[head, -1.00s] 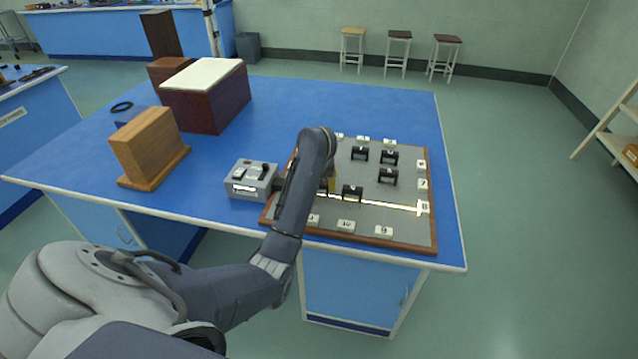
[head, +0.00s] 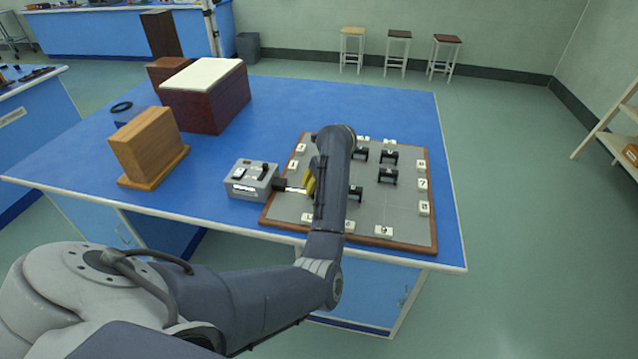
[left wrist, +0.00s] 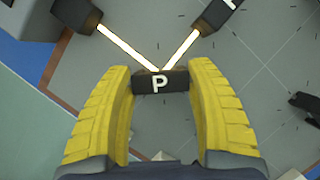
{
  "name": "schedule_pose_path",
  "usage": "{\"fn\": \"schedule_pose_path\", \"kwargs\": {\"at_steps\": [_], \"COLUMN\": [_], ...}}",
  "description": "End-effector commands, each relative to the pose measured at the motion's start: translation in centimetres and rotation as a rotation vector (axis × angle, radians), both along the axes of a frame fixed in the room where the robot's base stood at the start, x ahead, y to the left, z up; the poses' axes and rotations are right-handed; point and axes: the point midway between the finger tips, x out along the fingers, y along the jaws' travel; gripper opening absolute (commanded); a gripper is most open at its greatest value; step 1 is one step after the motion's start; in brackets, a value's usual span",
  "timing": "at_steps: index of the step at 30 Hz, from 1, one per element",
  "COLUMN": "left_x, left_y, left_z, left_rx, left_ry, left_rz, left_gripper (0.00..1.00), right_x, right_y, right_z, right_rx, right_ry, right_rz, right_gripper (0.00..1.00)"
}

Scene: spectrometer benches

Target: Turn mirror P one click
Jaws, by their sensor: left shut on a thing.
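Mirror P (left wrist: 160,82), a small black block with a white letter P, sits between the yellow fingers of my left gripper (left wrist: 162,72) in the left wrist view. The fingers are shut on it. A bright beam leaves the black nozzle (left wrist: 78,14) at upper left, meets P and goes off to another black block (left wrist: 216,14) at upper right, making a V. In the head view my left gripper (head: 310,184) is over the left part of the grey board (head: 402,218); my arm hides P there. My right gripper is not in view.
The grey lamp box (head: 250,181) stands left of the board. Several other black mirrors, such as one at the right (head: 388,176), stand on the board, with white numbered tags along its edge. A wooden block (head: 145,142) and a dark red box (head: 205,100) stand further left.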

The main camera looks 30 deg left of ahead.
Motion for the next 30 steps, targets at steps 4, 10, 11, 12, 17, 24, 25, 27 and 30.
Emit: {"fn": "schedule_pose_path", "kwargs": {"at_steps": [4,10,11,12,17,24,25,27,30], "left_x": [-0.04,-0.05,-0.04,-0.05,-0.05,-0.03,-0.02,-0.02,-0.01], "left_y": [0.03,0.05,0.05,0.05,0.06,0.04,0.03,0.03,-0.05], "left_z": [-0.07,-0.09,-0.09,-0.09,-0.07,-0.03,-0.03,-0.02,0.18], "left_rx": [0.000,0.000,0.000,0.000,0.001,0.000,0.000,0.000,0.000], "left_ry": [0.001,0.002,0.002,0.002,0.001,0.001,0.001,0.000,0.000], "left_rz": [0.016,0.017,0.017,0.017,0.017,0.017,0.016,0.015,0.016], "left_gripper": [0.28,0.28,0.28,0.28,0.66,0.82,0.82,0.82,0.82], "right_x": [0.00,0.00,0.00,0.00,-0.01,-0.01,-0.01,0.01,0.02], "right_y": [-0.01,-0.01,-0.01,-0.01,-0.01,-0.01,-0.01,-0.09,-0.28], "right_z": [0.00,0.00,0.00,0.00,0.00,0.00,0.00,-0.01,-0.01], "right_rx": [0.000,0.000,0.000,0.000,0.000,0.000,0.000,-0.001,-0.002], "right_ry": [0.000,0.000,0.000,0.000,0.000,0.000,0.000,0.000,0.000], "right_rz": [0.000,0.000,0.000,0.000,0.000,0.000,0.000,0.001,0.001], "right_gripper": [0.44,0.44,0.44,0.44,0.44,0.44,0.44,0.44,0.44]}}
